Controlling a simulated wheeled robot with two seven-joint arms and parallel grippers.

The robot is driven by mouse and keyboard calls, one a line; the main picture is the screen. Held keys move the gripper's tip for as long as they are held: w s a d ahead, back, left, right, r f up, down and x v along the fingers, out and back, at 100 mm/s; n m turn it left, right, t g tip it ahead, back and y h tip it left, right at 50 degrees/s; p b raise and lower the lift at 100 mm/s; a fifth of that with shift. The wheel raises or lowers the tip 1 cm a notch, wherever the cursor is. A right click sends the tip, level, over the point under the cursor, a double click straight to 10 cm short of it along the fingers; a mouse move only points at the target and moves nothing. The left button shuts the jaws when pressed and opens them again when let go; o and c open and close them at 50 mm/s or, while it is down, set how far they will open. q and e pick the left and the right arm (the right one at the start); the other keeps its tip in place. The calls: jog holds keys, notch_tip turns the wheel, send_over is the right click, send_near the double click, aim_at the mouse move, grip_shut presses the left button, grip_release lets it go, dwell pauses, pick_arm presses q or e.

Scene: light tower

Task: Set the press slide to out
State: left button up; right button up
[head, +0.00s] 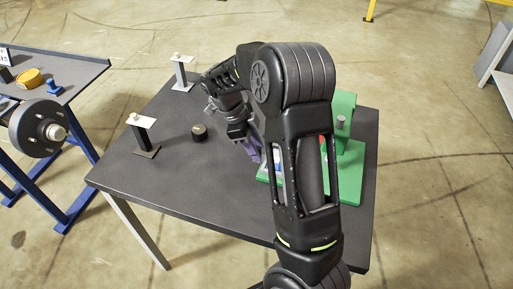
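The green press (347,150) stands at the right side of the dark table (165,185). My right arm crosses in front of it and hides much of it, so I cannot make out the slide or its position. A grey pin (341,121) shows on the press, and a small red part shows beside my arm. My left gripper is not in view.
Two small stands with white tops (143,122) (182,60) and a black cylinder (199,132) are on the table's left part. The table's front left is clear.

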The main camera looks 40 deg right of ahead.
jog(key=shift+o, duration=0.6)
jog(key=shift+s, duration=0.15)
jog(key=v, duration=0.7)
jog(key=shift+r+b, duration=0.35)
jog(key=shift+b, duration=0.05)
jog(key=shift+a+f, duration=0.1)
jog(key=shift+a, duration=0.05)
